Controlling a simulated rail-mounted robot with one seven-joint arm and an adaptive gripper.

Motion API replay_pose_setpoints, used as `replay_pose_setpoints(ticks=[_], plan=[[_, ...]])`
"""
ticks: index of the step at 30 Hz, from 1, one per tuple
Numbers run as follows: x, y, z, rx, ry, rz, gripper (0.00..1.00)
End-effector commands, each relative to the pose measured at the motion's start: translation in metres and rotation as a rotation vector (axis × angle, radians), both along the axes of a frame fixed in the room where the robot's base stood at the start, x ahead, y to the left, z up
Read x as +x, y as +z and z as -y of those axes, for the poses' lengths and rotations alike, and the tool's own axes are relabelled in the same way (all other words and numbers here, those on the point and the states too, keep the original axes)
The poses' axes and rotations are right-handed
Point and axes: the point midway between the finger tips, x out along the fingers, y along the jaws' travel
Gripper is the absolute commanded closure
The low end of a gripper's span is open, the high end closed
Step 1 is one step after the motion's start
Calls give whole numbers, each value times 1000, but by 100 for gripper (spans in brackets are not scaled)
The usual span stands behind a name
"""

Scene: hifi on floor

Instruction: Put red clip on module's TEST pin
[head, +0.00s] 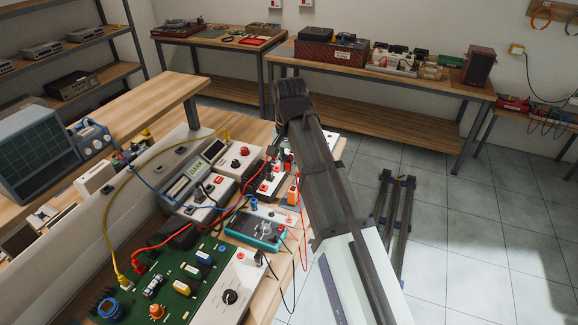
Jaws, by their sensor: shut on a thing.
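My arm reaches away over the right side of the bench, and its dark wrist stands above the far end of the instruments. My gripper (274,150) shows small and dark below the wrist, partly hidden by it. A red lead (222,207) runs from the green circuit board up to the gripper, which is shut on the red clip at its end. The clip itself is too small to make out. White-and-black modules with red knobs (268,186) stand just below the gripper. I cannot tell which one bears the TEST pin, and no pin label is readable.
The wooden bench holds a green circuit board (178,285), a grey meter with a display (187,181), a teal device (254,230) and an oscilloscope (37,147). Yellow, blue and black leads cross between them.

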Motion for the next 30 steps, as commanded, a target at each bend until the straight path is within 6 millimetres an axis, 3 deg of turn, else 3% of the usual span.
replay_pose_setpoints(ticks=[30], plan=[[0, 38, 0, 0, 0, 0, 100]])
